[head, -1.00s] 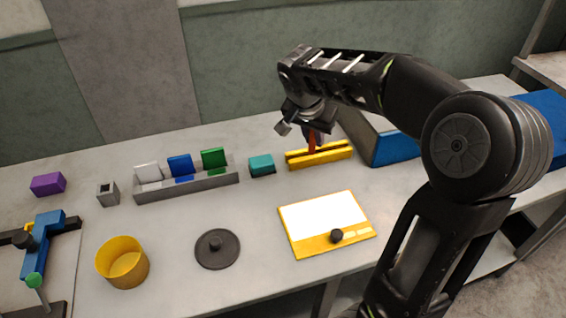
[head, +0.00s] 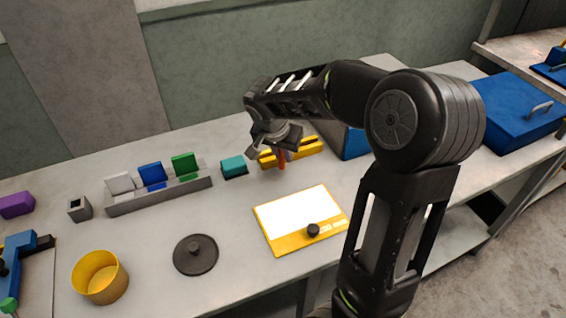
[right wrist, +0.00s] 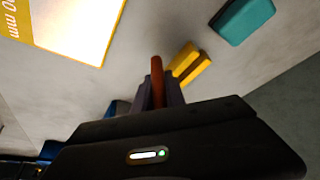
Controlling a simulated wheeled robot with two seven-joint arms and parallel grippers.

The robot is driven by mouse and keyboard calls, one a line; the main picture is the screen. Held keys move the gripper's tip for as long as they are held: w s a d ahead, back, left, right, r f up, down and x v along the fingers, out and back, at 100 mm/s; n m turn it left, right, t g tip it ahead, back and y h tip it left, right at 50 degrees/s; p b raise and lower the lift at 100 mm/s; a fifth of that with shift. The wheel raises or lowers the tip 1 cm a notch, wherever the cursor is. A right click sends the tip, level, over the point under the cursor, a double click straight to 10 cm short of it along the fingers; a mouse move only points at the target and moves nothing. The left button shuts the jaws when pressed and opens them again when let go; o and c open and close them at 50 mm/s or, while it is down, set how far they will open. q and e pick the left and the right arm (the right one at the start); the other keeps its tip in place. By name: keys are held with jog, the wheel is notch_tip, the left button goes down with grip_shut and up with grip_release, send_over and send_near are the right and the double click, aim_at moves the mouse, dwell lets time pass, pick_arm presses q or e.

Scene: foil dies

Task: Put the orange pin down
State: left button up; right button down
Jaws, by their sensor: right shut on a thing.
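The orange pin (head: 282,159) is held in my right gripper (head: 280,148), which is shut on it. In the head view the pin points down in front of the yellow slotted block (head: 306,147). In the right wrist view the pin (right wrist: 157,78) stands out from between the dark fingers (right wrist: 158,95), with the yellow block (right wrist: 187,66) beside it. The pin looks apart from the block there. I cannot tell whether its lower end touches the table. My left gripper is not in view.
A teal block (head: 233,166) is left of the yellow block, and a grey rack (head: 160,196) holds coloured pieces. A white and yellow board (head: 295,218) lies in front. A dark lid (head: 195,255) and yellow cup (head: 99,277) are front left. Bare table lies between block and board.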

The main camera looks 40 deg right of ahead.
jog(key=shift+f, duration=0.1)
jog(key=shift+f, duration=1.75)
jog(key=shift+f, duration=0.15)
jog(key=c, duration=1.7)
grip_release()
jog(key=shift+r, duration=0.3)
jog(key=v, duration=1.1)
jog(key=shift+s+a+r, duration=0.15)
jog(key=shift+a+r, duration=0.1)
jog(key=shift+r, duration=0.05)
